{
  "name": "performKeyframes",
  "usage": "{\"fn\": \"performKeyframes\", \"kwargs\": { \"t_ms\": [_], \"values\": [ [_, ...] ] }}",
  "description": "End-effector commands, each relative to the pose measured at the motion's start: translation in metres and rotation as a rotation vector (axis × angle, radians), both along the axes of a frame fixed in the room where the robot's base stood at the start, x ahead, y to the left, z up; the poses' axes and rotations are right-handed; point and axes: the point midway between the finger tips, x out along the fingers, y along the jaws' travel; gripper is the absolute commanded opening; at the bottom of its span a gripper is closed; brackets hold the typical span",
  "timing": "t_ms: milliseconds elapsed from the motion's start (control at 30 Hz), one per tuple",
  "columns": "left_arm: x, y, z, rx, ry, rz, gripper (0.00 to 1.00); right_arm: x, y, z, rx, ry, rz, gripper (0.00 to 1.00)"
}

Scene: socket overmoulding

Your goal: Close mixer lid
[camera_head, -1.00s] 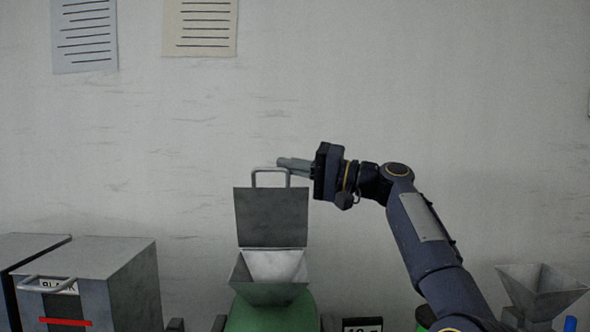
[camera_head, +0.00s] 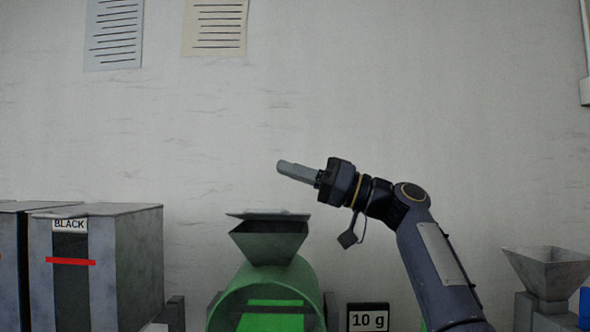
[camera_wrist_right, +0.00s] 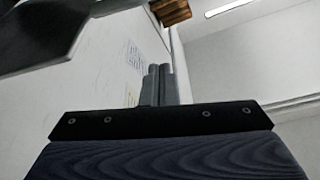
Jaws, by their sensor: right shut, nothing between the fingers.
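The mixer is a green drum (camera_head: 262,288) with a grey metal hopper (camera_head: 269,244) on top, low in the middle of the head view. Its thin grey lid (camera_head: 268,215) shows nearly edge-on and lies roughly flat across the hopper mouth. I cannot tell whether it touches the rim all round. My right gripper (camera_head: 281,166) is shut and empty, above the lid and clear of it, with its fingers pointing left. Its closed fingers also show in the right wrist view (camera_wrist_right: 160,84). My left gripper is not in view.
A grey bin labelled BLACK (camera_head: 137,262) stands at the left with another bin beside it. A "10 g" display (camera_head: 367,318) is right of the mixer. Another grey hopper (camera_head: 550,270) stands at the far right.

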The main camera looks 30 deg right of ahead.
Motion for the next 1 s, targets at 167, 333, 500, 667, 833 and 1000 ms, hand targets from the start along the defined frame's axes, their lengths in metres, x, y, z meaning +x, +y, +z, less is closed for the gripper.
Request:
{"fn": "performKeyframes", "kwargs": {
  "t_ms": [167,333,500,667,833,1000],
  "values": [
    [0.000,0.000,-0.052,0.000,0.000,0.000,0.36,-0.014,0.009,-0.041,-0.086,-0.142,0.001,0.00],
    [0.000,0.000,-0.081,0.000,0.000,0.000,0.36,-0.022,0.013,-0.065,-0.147,-0.242,0.000,0.00],
    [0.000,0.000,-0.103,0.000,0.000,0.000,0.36,-0.026,0.016,-0.085,-0.152,-0.248,0.000,0.00],
    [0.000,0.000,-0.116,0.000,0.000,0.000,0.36,-0.028,0.017,-0.097,-0.151,-0.246,0.000,0.00],
    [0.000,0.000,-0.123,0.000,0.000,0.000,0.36,-0.028,0.017,-0.103,-0.151,-0.245,-0.001,0.00],
    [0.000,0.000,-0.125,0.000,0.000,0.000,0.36,-0.028,0.018,-0.107,-0.153,-0.242,0.001,0.00]
  ]
}}
